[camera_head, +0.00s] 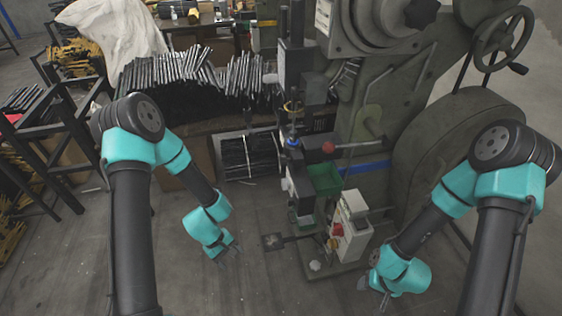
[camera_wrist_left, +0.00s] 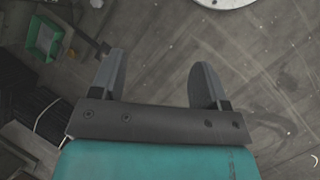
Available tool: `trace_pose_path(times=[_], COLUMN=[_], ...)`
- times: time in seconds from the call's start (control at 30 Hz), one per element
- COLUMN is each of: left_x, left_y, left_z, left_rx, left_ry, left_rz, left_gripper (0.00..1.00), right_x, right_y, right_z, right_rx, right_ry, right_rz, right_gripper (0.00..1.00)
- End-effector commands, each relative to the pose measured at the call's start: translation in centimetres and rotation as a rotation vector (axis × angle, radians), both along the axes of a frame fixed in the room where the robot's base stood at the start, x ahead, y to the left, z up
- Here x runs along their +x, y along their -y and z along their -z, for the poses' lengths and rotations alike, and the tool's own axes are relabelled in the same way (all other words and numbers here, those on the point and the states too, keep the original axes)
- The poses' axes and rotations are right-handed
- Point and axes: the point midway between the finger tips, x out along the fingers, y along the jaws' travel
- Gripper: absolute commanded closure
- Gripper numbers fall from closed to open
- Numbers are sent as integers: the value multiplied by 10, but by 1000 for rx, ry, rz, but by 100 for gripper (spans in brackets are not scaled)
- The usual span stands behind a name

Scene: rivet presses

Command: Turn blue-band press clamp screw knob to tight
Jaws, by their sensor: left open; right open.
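The press (camera_head: 303,120) stands in the middle of the head view, with a blue band (camera_head: 368,167) across its grey body. A dark lobed knob (camera_head: 421,13) sits high on the machine at the top right. A small blue ring (camera_head: 293,143) shows on the press column. I cannot tell for sure which part is the clamp screw knob. My left gripper (camera_head: 230,255) is low over the floor, left of the press and apart from it. In the left wrist view it (camera_wrist_left: 157,75) is open and empty. My right gripper (camera_head: 386,297) is open, low at the right, apart from the press.
A red-ball lever (camera_head: 328,147) sticks out beside a green bin (camera_head: 325,179). A white control box with a red switch (camera_head: 350,225) stands at the press base. A spoked handwheel (camera_head: 503,39) is at the upper right. Dark rods fill a rack (camera_head: 190,80) behind.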

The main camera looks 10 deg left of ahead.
Motion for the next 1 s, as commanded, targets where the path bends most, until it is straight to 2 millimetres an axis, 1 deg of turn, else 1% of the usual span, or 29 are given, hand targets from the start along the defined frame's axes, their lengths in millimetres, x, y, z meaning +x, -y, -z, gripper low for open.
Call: trace_pose_path(times=[0.03, 0.17, 0.27, 0.37, 0.4, 0.47, 0.5, 0.57, 0.6, 0.7, 0.8, 0.83, 0.9, 1.0], left_x=[11, 42, 72, 105, 120, 143, 158, 180, 193, 219, 234, 236, 239, 240], left_y=[0, 6, 10, 11, 11, 8, 5, -2, -7, -20, -29, -31, -33, -33], left_z=[-3, -16, -33, -54, -64, -81, -93, -112, -125, -154, -173, -177, -182, -182], left_rx=[-34, -163, -288, -434, -497, -597, -666, -773, -842, -990, -1084, -1102, -1123, -1127], left_ry=[-40, -153, -226, -285, -305, -328, -341, -356, -365, -374, -376, -377, -378, -379], left_rz=[-81, -293, -441, -573, -620, -684, -720, -766, -789, -821, -832, -834, -834, -833], left_gripper=[31, 31, 31, 31, 31, 31, 31, 31, 31, 31, 31, 31, 31, 31], right_x=[0, 0, 0, 0, 0, 0, 0, 0, 0, 0, 0, 0, 0, 0], right_y=[0, 0, 0, 0, 0, 0, 0, 0, 0, 0, 0, 0, 0, 0], right_z=[0, 0, 0, 0, 0, 0, 0, 0, 0, 0, 0, 0, 0, 0], right_rx=[0, 0, 0, 0, 0, 0, 0, 0, 0, 0, 0, 0, 0, 0], right_ry=[0, 0, 0, 0, 0, 0, 0, 0, 0, 0, 0, 0, 0, 0], right_rz=[0, 0, 0, 0, 0, 0, 0, 0, 0, 0, 0, 0, 0, 0], right_gripper=[49, 49, 49, 49, 49, 49, 49, 49, 49, 49, 49, 49, 49, 49])
